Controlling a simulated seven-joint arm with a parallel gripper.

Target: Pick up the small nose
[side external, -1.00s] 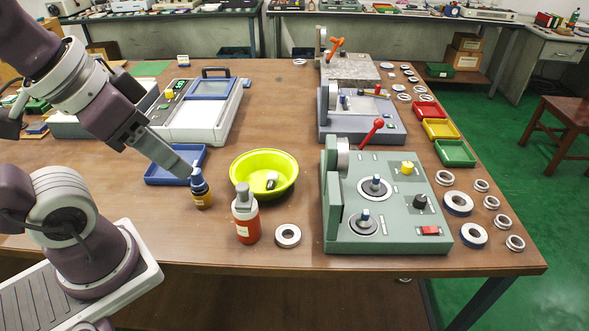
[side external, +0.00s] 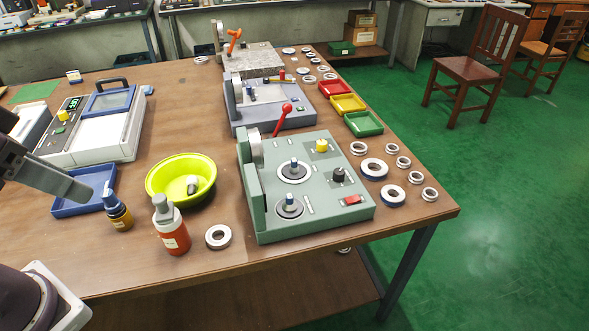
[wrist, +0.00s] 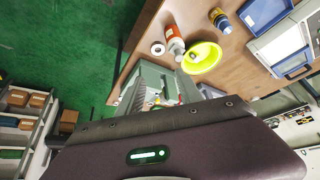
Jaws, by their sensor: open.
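I cannot tell for certain which part is the small nose. A small dark and grey piece (side external: 193,185) lies in the yellow-green bowl (side external: 165,196). My gripper (side external: 86,191) is at the left, over the blue tray (side external: 70,208) and near the brown bottle (side external: 121,217). It is open, with nothing seen in it, and well apart from the fixture. In the wrist view the fixture (wrist: 150,76) is partly hidden.
A red bottle (side external: 173,236) and a loose ring (side external: 218,237) stand between my gripper and the fixture. More rings (side external: 393,196) and red, yellow and green trays (side external: 363,124) line the right edge. Two more fixtures (side external: 270,117) stand behind.

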